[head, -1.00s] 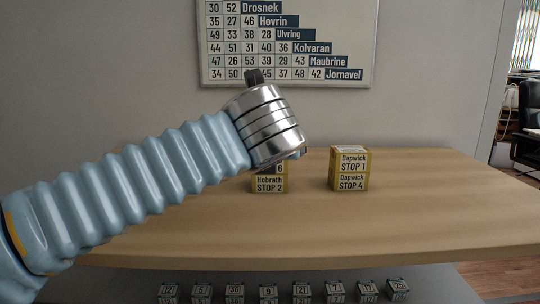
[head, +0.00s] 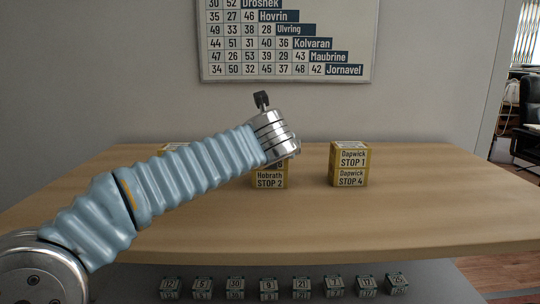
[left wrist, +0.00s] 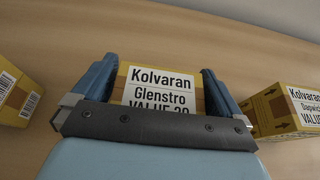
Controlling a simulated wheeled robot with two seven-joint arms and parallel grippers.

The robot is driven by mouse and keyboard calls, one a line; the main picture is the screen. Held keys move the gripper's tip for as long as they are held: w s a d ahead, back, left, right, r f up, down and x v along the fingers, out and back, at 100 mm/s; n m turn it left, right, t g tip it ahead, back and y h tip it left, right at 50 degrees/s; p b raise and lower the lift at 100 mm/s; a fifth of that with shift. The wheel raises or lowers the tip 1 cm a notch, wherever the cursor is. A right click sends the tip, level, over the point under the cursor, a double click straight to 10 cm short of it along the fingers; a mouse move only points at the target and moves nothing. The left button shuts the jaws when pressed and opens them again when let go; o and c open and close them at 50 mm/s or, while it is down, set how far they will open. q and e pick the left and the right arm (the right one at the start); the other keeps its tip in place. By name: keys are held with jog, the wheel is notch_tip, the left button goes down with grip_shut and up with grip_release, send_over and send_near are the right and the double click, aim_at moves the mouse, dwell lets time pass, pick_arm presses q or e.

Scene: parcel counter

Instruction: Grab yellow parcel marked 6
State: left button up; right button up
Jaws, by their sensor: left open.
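The yellow parcel marked 6 (head: 270,180) stands at the middle of the counter in the head view, its front reading "Hobrath STOP 2". My left wrist covers most of its upper part, leaving the 6 just showing. In the left wrist view the middle parcel (left wrist: 160,82), labelled "Kolvaran Glenstro" on the face in view, lies between the fingers of my left gripper (left wrist: 158,68). The gripper is open, one blue finger on each side of it; whether they touch is unclear. In the head view the fingers are hidden behind the wrist. My right gripper is not in view.
A yellow "Dapwick" parcel (head: 349,164) stands to the right, also seen in the left wrist view (left wrist: 292,108). Another yellow parcel (head: 174,148) at the left is mostly hidden by my arm. Small numbered blocks (head: 268,289) line up below the counter (head: 430,200). The counter's right side is clear.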

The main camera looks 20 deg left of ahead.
pick_arm(q)
jog(key=c, duration=0.9)
